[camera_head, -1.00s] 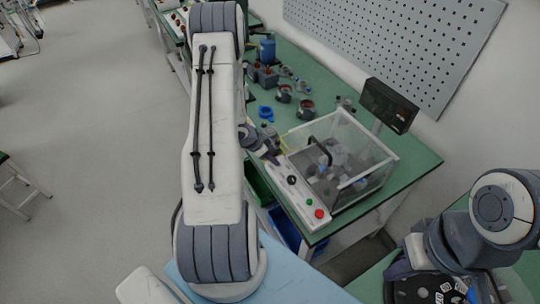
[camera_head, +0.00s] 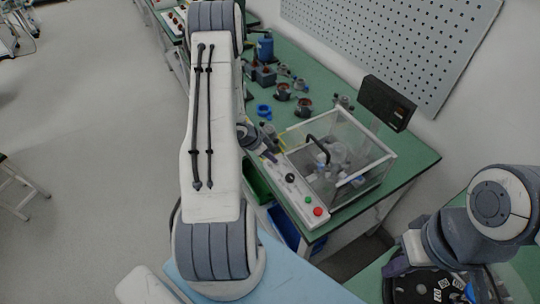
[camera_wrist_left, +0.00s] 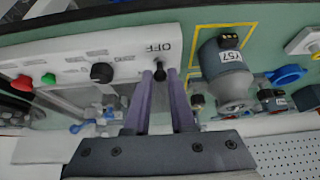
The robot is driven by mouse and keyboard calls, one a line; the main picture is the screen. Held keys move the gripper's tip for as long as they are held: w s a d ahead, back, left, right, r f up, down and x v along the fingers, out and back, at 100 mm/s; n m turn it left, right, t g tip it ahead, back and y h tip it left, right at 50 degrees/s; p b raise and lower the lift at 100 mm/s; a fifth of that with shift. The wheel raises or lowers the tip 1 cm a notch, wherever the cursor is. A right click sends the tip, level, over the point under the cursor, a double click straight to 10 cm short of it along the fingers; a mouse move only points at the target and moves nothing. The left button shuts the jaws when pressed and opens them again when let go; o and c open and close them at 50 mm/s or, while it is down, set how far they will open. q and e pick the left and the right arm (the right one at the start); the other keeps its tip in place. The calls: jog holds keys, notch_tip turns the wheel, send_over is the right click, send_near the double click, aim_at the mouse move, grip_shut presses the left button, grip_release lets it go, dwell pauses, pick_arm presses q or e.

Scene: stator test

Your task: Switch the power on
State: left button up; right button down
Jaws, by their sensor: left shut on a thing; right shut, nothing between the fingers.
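The power switch (camera_wrist_left: 160,74) is a small black toggle on the white control panel (camera_wrist_left: 120,46), below an upside-down OFF label in the left wrist view. My left gripper (camera_wrist_left: 164,76) has its purple fingers closed around this toggle. In the head view the left gripper (camera_head: 272,156) is at the far end of the test box's control panel (camera_head: 299,192), and the toggle is hidden there. My right gripper (camera_head: 394,268) is at the lower right, shut and empty, away from the panel.
The panel also has a black knob (camera_head: 290,178), a green button (camera_head: 308,199) and a red button (camera_head: 318,211). A clear-walled test box (camera_head: 375,185) and dark display (camera_head: 388,102) stand beside it. A labelled grey motor (camera_wrist_left: 224,62) stands close to the left gripper.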

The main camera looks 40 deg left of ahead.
pick_arm(q)
jog(key=shift+w+d+p, duration=0.25)
jog(key=shift+w, duration=0.45)
jog(key=shift+w+d+p, duration=0.2)
jog(key=shift+w+d, duration=0.05)
jog(key=shift+w, duration=0.4)
jog(key=o, duration=0.6)
jog(key=shift+c, duration=0.2)
jog(key=shift+s, duration=0.1)
jog(key=p+v, duration=0.5)
jog(key=v, duration=0.1)
